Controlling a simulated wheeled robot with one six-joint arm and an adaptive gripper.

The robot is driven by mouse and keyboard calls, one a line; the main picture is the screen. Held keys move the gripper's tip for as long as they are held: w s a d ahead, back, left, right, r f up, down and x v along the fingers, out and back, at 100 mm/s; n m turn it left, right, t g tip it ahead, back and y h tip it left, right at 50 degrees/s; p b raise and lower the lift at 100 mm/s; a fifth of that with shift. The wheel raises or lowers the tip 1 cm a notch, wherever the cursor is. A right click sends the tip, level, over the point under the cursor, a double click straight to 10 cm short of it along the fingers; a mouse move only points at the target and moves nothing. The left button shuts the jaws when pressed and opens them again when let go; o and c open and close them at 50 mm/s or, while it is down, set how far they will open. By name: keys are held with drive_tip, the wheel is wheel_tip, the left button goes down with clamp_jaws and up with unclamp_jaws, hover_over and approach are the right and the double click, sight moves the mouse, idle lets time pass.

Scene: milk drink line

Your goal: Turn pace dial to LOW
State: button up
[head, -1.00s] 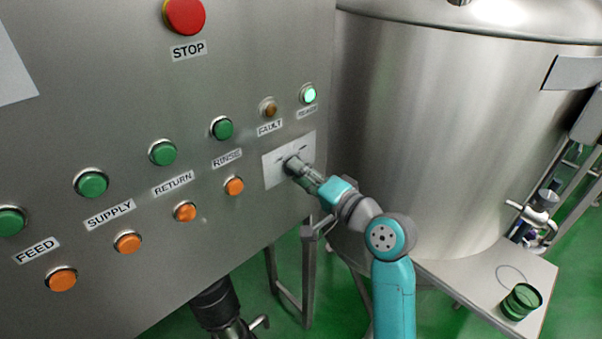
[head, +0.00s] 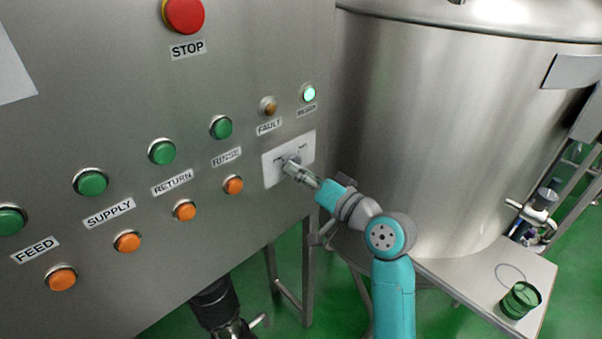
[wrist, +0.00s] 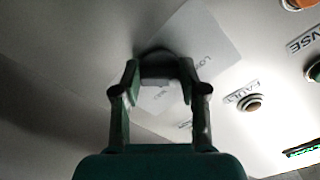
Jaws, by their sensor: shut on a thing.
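The pace dial (wrist: 157,62) is a dark knob on a pale label plate (head: 305,152) at the right side of the steel control panel. My gripper (head: 291,168) is at the plate in the head view, with its fingers shut around the dial. In the wrist view, my gripper (wrist: 160,80) has one finger on each side of the dial. Lettering that seems to read LOW shows on the plate right of the dial in the wrist view. The dial's pointer is hidden, so its setting cannot be told.
Green buttons (head: 221,127), orange buttons (head: 233,184) and a red stop button (head: 184,14) cover the panel. The ready lamp (head: 309,94) glows green above the plate. A green cup (head: 520,300) stands on a low shelf.

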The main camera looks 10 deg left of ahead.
drive_tip(key=shift+f, duration=0.15)
drive_tip(key=o, duration=1.1)
drive_tip(key=shift+o, duration=0.2)
drive_tip(key=shift+d, duration=0.1)
drive_tip(key=v, duration=1.2)
